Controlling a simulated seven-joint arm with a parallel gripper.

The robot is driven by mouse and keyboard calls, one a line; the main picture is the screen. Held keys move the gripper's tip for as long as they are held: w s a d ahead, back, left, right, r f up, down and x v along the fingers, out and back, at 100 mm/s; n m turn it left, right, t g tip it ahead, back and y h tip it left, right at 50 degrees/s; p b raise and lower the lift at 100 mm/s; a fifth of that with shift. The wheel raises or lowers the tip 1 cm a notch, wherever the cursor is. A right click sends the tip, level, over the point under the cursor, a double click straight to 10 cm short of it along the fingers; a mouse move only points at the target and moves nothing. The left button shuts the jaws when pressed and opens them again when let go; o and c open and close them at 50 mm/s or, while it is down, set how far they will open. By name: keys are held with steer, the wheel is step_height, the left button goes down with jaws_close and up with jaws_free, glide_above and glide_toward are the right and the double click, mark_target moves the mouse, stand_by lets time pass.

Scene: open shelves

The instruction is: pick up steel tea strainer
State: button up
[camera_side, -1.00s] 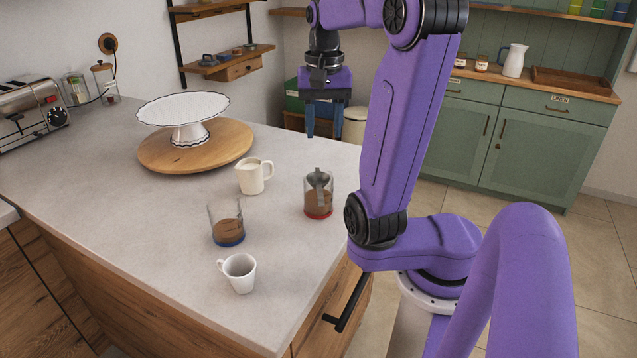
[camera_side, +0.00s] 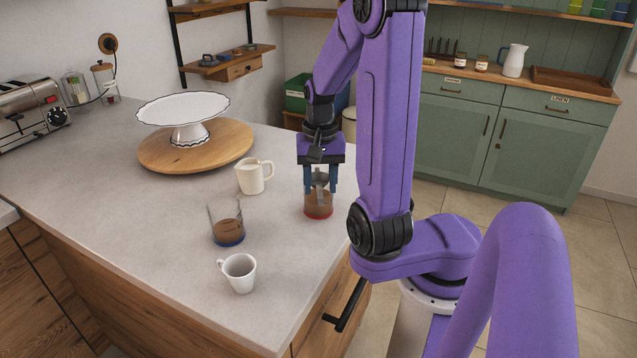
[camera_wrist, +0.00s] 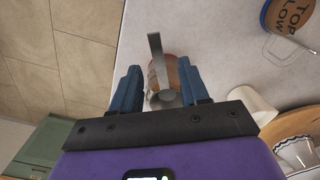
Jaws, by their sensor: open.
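The steel tea strainer (camera_side: 320,181) stands in a glass with a red base (camera_side: 318,211) and brown contents, near the counter's right edge. In the wrist view, the strainer (camera_wrist: 157,52) shows its flat grey handle and a rounded grey part between my fingers. My gripper (camera_side: 320,190) points down over the glass, its blue fingers open on either side of the strainer. The wrist view also shows my gripper (camera_wrist: 158,70) open, with a finger on each side of the strainer and glass. Whether either finger touches is not clear.
A cream jug (camera_side: 249,177) stands close on the left. A blue-based glass (camera_side: 228,226) and a white cup (camera_side: 239,273) stand nearer the front. A white cake stand (camera_side: 183,107) sits on a round wooden board (camera_side: 155,157). The counter's right edge is close.

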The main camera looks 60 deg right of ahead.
steer(key=shift+f, duration=1.05)
jaws_close()
steer(key=shift+r, duration=0.1)
